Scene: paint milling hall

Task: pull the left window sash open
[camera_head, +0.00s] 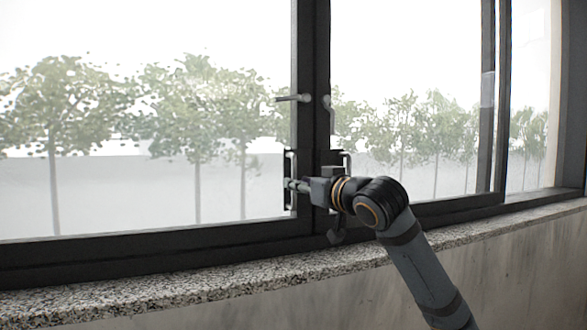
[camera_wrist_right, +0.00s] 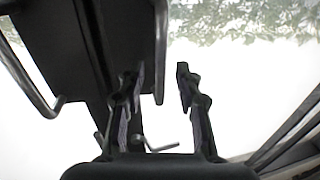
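The left window sash (camera_head: 150,243) is a dark-framed glass pane. Its edge meets the right sash (camera_head: 322,60) at the middle of the window. A pull handle (camera_head: 291,165) on a dark plate sits low on the left sash's edge. My right gripper (camera_head: 294,186) is at this handle, its fingertips partly hidden in the head view. In the right wrist view my right gripper (camera_wrist_right: 160,75) is open, and a grey handle bar (camera_wrist_right: 161,40) shows between its two fingers. A gap remains between bar and right-hand finger; contact with the other is unclear. My left gripper is not in view.
A second pull handle (camera_head: 347,163) is on the right sash, close behind my gripper. Lever latches (camera_head: 294,98) project above at the middle frame. A speckled stone sill (camera_head: 180,294) runs below the window and is clear.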

